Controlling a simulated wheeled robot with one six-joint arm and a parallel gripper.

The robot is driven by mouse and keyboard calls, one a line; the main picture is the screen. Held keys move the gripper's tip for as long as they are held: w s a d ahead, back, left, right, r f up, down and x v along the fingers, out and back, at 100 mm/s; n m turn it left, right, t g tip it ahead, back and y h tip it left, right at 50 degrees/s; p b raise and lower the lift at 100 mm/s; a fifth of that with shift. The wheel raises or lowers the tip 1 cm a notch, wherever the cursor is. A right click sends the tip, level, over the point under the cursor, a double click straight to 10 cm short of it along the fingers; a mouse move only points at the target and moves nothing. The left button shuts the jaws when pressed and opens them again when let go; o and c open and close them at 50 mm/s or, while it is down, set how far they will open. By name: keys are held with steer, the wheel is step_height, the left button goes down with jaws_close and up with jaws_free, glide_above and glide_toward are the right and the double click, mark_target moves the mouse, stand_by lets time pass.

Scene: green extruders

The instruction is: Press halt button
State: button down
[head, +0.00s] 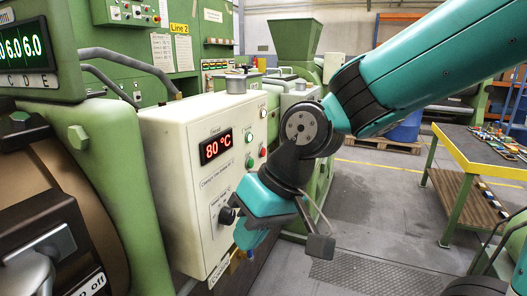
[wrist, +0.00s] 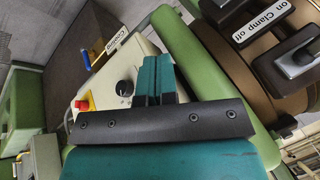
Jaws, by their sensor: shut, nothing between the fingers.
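A cream control box (head: 165,150) stands left of centre in the head view, with a red "80 °C" display, a black knob (head: 227,215) and small round buttons. In the wrist view, a red mushroom button on a yellow base (wrist: 83,105) sits on the cream panel, left of the black knob (wrist: 124,88). I cannot read a halt label. My gripper (head: 247,237) is shut and empty, in front of the box's lower right. Its teal fingers also show together in the wrist view (wrist: 158,62), right of the knob.
A "Cooling" label (wrist: 109,48) and a blue handle (wrist: 85,60) lie near the panel. A green machine with a "Clamp off" lever (head: 40,270) is at left. A workbench (head: 480,150) stands at right. Grey floor (head: 370,220) between is mostly open.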

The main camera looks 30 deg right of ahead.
steer(key=w+d+m+t+p, duration=0.1)
steer(key=w+d+m+t, duration=0.15)
steer(key=w, duration=0.35)
steer(key=w+d+m+t, duration=0.1)
steer(key=w+d+m, duration=0.3)
steer(key=w, duration=0.1)
steer(key=m+t+h+p, duration=0.2)
steer(key=m+t+h, duration=0.35)
steer(key=m, duration=0.65)
glide_toward(263, 153)
steer(key=s+d+f, duration=0.1)
steer(key=d+f, duration=0.4)
steer(key=d, duration=0.5)
steer(key=shift+s+a+f+y, duration=0.1)
steer(key=shift+a+f+y, duration=0.15)
steer(key=shift+y, duration=0.2)
steer(key=shift+a+r, duration=0.1)
steer(key=shift+a, duration=0.05)
steer(key=w+a+p, duration=0.2)
steer(key=w+a, duration=0.3)
steer(key=w, duration=0.2)
steer(key=shift+a, duration=0.2)
steer(key=shift+w+a, duration=0.25)
steer(key=shift+w, duration=0.05)
